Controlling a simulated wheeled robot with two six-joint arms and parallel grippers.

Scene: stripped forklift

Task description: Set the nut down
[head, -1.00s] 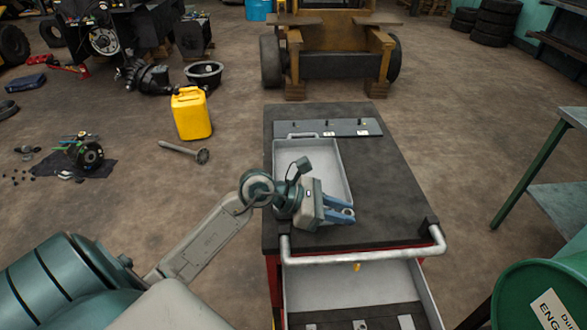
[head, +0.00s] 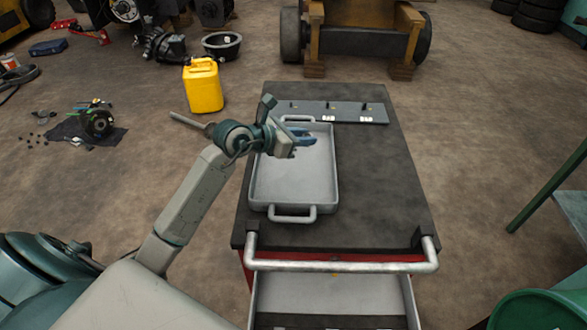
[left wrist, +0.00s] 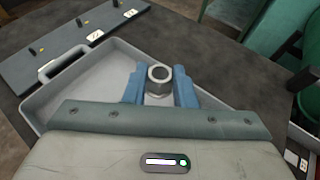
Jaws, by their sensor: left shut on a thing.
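My left gripper (head: 306,140) reaches over the far part of the grey metal tray (head: 290,185) on the cart top. In the left wrist view its blue fingers (left wrist: 159,88) are closed on the sides of a grey metal nut (left wrist: 159,74), whose round hole faces the camera. The tray (left wrist: 90,84) lies below the nut in that view, and its visible floor is bare. The gap between nut and tray floor is hard to judge. In the head view I cannot make out the nut at the fingertips. My right gripper is not in view.
A dark board (head: 345,112) with small pegs and white labels lies behind the tray. The black cart top (head: 385,185) is clear to the tray's right. A metal push bar (head: 340,266) and an open drawer (head: 330,295) are at the near end. A yellow can (head: 203,88) stands on the floor.

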